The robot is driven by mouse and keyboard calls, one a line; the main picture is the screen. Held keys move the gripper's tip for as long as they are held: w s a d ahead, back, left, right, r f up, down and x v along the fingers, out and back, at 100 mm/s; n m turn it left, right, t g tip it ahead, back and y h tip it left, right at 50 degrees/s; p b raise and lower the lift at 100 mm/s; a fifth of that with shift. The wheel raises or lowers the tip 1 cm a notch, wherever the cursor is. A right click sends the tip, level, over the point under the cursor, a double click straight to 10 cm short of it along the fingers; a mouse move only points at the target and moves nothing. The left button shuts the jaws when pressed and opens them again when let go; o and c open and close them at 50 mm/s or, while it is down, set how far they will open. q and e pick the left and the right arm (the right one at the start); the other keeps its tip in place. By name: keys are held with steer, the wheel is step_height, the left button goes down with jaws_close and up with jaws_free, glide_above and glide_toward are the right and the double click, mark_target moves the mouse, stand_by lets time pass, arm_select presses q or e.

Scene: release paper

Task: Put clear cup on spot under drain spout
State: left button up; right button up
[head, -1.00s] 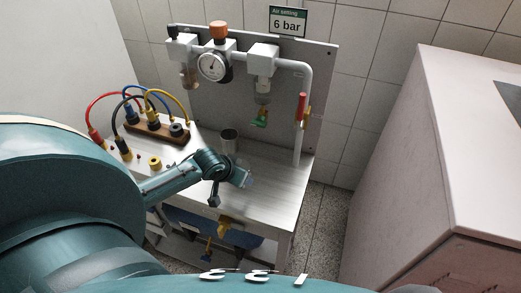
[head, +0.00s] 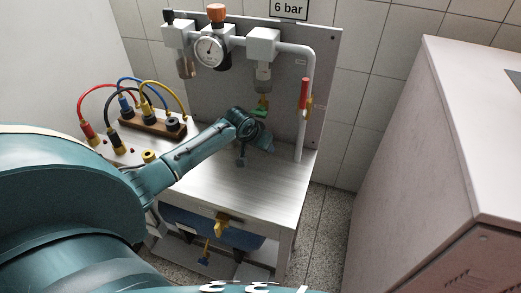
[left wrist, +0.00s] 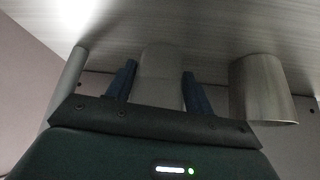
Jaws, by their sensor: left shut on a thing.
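In the left wrist view, my left gripper (left wrist: 158,88) is shut on the pale, see-through clear cup (left wrist: 161,72), with a dark blue finger on each side of it. The cup itself is too small and covered to make out there. My right gripper is not in view.
A metal beaker (left wrist: 262,88) stands beside the gripper in the left wrist view. A vertical pipe with a red-handled valve (head: 304,93) rises right of the gripper. Plugs and hoses on a wooden block (head: 152,127) are at left. The bench's front right (head: 255,190) is clear.

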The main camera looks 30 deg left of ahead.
arm_select(q)
steer(key=shift+r, duration=0.15)
steer(key=o, duration=0.9)
steer(key=shift+f, duration=0.2)
steer(key=shift+o, duration=0.2)
steer(key=shift+r, duration=0.1)
steer(key=shift+s+r, duration=0.1)
steer(key=shift+r, duration=0.1)
steer(key=s, duration=1.2)
steer(key=shift+s+d+r, duration=0.2)
steer(key=shift+d+r, duration=0.05)
steer(key=shift+r, duration=0.15)
